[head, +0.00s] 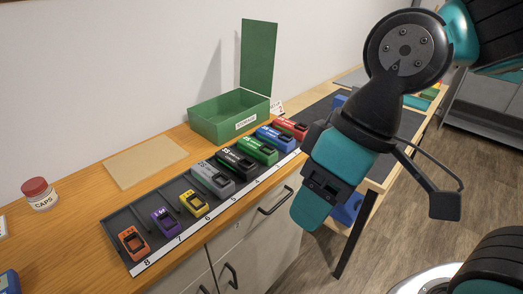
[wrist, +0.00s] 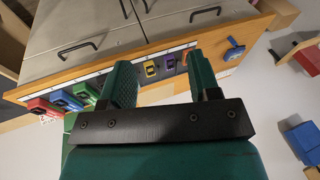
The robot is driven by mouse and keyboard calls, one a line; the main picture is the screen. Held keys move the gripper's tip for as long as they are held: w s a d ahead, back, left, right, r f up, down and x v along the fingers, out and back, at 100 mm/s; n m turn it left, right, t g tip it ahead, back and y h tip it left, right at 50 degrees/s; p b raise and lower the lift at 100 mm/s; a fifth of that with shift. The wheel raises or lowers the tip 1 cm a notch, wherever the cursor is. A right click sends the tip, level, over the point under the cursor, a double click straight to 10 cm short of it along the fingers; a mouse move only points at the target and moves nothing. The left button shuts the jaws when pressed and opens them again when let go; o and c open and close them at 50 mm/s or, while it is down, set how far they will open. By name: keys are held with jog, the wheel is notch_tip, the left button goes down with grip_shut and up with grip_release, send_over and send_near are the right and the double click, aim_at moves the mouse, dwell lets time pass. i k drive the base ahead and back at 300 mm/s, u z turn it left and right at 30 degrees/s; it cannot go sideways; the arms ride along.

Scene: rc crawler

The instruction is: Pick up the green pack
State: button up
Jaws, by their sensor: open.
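The green pack (head: 258,150) lies in a numbered slot of the dark rack (head: 118,222) on the wooden counter, between a blue pack and a black pack. It also shows in the wrist view (wrist: 85,95), just left of the left finger. My gripper (head: 305,212) hangs in front of the counter, right of the rack in the head view, apart from the green pack. In the wrist view my gripper (wrist: 160,72) is open and empty, with yellow and purple packs visible beyond the gap. The left finger hides part of the row.
Red (head: 291,128), blue (head: 275,138), black (head: 237,162), grey (head: 212,178), yellow (head: 194,203), purple (head: 165,221) and orange (head: 133,243) packs share the rack. Behind stands an open green box (head: 222,125) with raised lid. A caps jar (head: 40,195) stands left. Cabinet handles protrude below.

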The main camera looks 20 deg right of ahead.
aim_at(266, 155)
jog(key=k, duration=0.55)
jog(key=z, duration=0.7)
jog(key=i, duration=1.15)
jog(key=u, duration=0.85)
jog(key=i, duration=0.25)
jog(key=u, duration=0.25)
